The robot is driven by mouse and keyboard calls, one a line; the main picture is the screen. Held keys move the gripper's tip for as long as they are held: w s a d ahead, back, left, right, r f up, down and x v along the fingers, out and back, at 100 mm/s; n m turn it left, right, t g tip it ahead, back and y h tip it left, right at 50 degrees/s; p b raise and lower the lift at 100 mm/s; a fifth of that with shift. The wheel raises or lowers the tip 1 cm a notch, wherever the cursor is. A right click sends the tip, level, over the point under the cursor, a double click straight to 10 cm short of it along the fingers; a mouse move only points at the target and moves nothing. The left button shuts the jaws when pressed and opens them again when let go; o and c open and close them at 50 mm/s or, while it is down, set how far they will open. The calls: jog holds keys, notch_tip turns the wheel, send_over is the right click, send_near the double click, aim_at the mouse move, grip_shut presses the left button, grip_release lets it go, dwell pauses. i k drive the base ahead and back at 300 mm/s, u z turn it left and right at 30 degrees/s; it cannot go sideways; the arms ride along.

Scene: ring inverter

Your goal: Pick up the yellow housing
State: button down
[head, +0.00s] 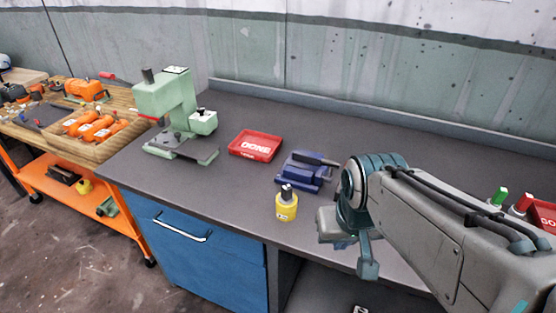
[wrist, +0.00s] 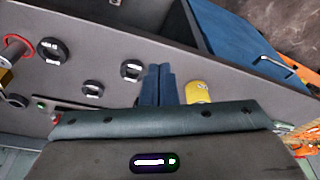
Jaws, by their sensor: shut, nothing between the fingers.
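The yellow housing (head: 286,207) stands upright on the dark grey bench near its front edge, with a dark shaft-like part on top. In the wrist view a yellow piece (wrist: 197,92), likely this housing, shows just right of the fingers, partly hidden by my gripper body. My gripper (wrist: 157,84) is shut and empty, its dark blue fingers together. In the head view my gripper hangs to the right of the housing, apart from it, near the bench front.
A blue vise-like fixture (head: 305,171) stands behind the housing. A red tray (head: 256,146) and a green press (head: 174,110) stand farther left. Several black round parts (wrist: 131,70) lie on a grey surface in the wrist view. The bench left of the housing is clear.

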aim_at(286, 213)
jog(key=z, duration=3.75)
jog(key=k, duration=1)
jog(key=u, duration=1.8)
